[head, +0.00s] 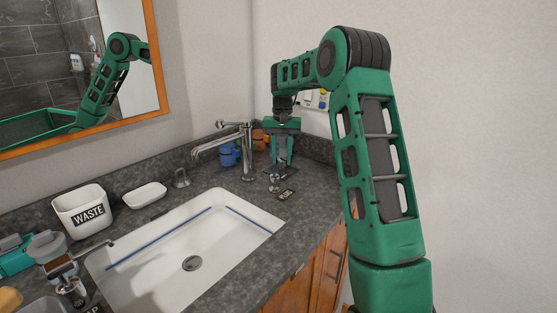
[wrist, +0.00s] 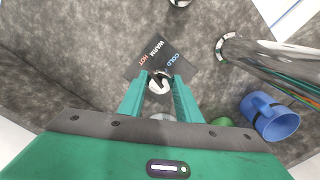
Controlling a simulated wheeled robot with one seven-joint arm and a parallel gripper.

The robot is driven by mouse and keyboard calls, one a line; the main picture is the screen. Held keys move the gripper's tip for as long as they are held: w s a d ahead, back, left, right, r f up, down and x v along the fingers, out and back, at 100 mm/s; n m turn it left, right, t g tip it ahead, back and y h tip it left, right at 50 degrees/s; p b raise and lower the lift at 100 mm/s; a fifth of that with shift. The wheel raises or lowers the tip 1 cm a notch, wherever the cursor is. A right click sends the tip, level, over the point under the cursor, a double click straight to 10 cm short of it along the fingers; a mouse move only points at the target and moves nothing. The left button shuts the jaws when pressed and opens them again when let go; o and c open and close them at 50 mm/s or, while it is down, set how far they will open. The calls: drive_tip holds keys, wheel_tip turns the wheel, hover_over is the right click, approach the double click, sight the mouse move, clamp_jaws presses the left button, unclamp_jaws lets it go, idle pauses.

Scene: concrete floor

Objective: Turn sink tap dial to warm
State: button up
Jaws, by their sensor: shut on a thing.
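The tap dial (wrist: 158,84) is a small metal knob on the dark counter, between my fingertips in the wrist view. A label (wrist: 158,58) beside it reads HOT, WARM and COLD. I cannot tell which word the dial points at. My gripper (wrist: 160,92) is shut on the dial from above; in the head view my gripper (head: 282,164) points down at the counter right of the tall metal tap (head: 248,155), and hides the dial. A second metal knob (head: 273,183) with its own dark label (head: 286,195) stands nearer the front.
The white sink (head: 155,285) is left of my gripper. A blue mug (head: 228,154) and an orange mug (head: 260,140) stand behind the tap, close to my gripper. The wall is close behind.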

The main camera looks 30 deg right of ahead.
drive_tip(key=m, duration=0.6)
drive_tip(key=shift+d+m, duration=0.1)
drive_tip(key=shift+m, duration=0.2)
idle(0.4)
drive_tip(key=o, duration=1.1)
drive_tip(key=shift+c, duration=0.2)
drive_tip(key=shift+r, duration=0.2)
wheel_tip(320, 180, up, 10)
drive_tip(key=shift+r, duration=0.2)
drive_tip(key=shift+w, duration=0.1)
